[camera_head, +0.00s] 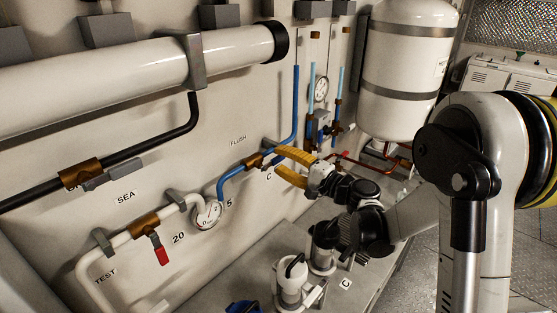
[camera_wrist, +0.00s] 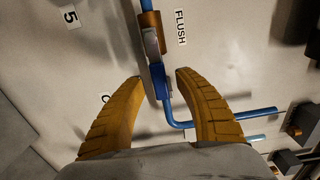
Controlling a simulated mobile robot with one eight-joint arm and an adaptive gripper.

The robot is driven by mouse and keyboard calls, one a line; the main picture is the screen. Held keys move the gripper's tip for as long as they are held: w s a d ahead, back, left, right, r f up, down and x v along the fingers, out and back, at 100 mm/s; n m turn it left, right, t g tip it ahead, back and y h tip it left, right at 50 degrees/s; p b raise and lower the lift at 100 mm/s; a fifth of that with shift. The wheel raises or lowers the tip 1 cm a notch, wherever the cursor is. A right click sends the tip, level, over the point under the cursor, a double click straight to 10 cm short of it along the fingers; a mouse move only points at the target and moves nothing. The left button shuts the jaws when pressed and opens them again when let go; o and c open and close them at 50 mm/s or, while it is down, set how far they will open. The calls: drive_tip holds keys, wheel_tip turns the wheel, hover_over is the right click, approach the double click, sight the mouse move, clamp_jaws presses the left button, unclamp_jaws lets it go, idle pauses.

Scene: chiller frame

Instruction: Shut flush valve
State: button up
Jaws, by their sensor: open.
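The flush valve has a bronze body (camera_head: 253,161) on a blue pipe, beside the FLUSH label (camera_head: 238,140). In the wrist view the bronze body (camera_wrist: 151,22) is at the top, with a grey lever (camera_wrist: 152,45) that runs roughly along the pipe towards a blue end. My gripper (camera_head: 273,160) has yellow fingers and is open at the valve. In the wrist view my gripper (camera_wrist: 159,77) has one fingertip on each side of the lever's blue end, with gaps on both sides. In the head view the fingers partly hide the lever.
A gauge (camera_head: 207,214) and a red-handled valve (camera_head: 160,250) are at lower left. The SEA pipe (camera_head: 40,194) runs left. A white tank (camera_head: 405,60) stands at the back right. Pumps (camera_head: 291,281) stand below my arm. The blue pipe (camera_wrist: 250,115) bends right near one finger.

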drive_tip(key=shift+w+a, duration=0.4)
clamp_jaws()
drive_tip(key=shift+f, duration=0.1)
